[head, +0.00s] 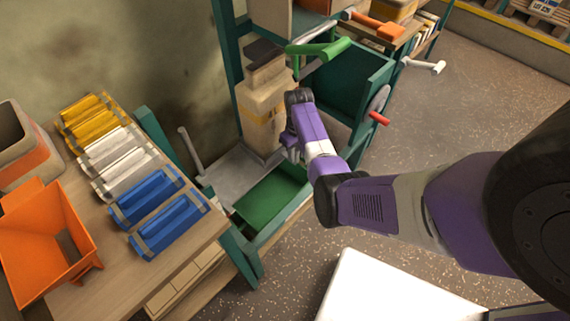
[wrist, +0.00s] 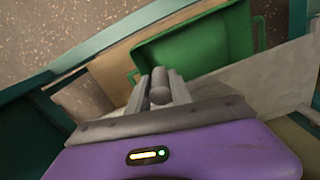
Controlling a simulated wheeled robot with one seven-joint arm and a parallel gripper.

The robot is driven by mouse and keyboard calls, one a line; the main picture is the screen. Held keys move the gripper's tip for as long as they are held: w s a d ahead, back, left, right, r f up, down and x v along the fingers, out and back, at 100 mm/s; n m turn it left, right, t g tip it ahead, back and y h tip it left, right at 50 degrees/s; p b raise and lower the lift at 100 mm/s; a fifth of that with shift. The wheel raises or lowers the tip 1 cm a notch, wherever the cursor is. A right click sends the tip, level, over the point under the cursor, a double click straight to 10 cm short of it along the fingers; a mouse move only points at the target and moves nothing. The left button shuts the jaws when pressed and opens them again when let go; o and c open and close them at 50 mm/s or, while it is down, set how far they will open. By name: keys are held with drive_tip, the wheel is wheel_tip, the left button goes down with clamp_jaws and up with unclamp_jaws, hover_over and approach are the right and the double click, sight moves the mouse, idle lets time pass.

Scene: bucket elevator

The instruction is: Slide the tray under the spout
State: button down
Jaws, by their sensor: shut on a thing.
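The green tray (head: 270,200) lies low inside the teal frame, at the foot of a beige column (head: 262,112). It also shows in the wrist view (wrist: 205,52), with green loop handles at its ends. My gripper (wrist: 160,76) points toward the tray's near side. Its two grey fingers are shut on a grey round-ended bar (wrist: 159,93). I cannot tell what the bar belongs to. In the head view my arm hides the gripper's fingertips. I cannot make out the spout clearly in either view.
A bench at left holds an orange hopper (head: 45,243) and several yellow, white and blue blocks (head: 163,218). A grey lever (head: 191,150) stands left of the tray. A green lever (head: 320,48) and a red handle (head: 379,118) are nearby.

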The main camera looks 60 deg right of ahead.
drive_tip(key=s+d+b, duration=0.3)
drive_tip(key=d+b, duration=0.1)
drive_tip(key=d, duration=0.7)
drive_tip(key=shift+s+d, duration=0.1)
drive_tip(key=shift+d, duration=0.1)
drive_tip(key=c, duration=1.3)
unclamp_jaws()
drive_tip(key=shift+d, duration=0.1)
drive_tip(key=shift+o, duration=0.7)
drive_tip(key=shift+a, duration=0.25)
drive_tip(key=w+a+p, duration=0.3)
drive_tip(key=w+a, duration=0.1)
drive_tip(key=a, duration=1)
drive_tip(key=w+a+p, duration=0.3)
drive_tip(key=w+a, duration=0.1)
drive_tip(key=a, duration=1)
wheel_tip(320, 180, up, 8)
drive_tip(key=p, duration=0.2)
drive_tip(key=shift+d, duration=0.45)
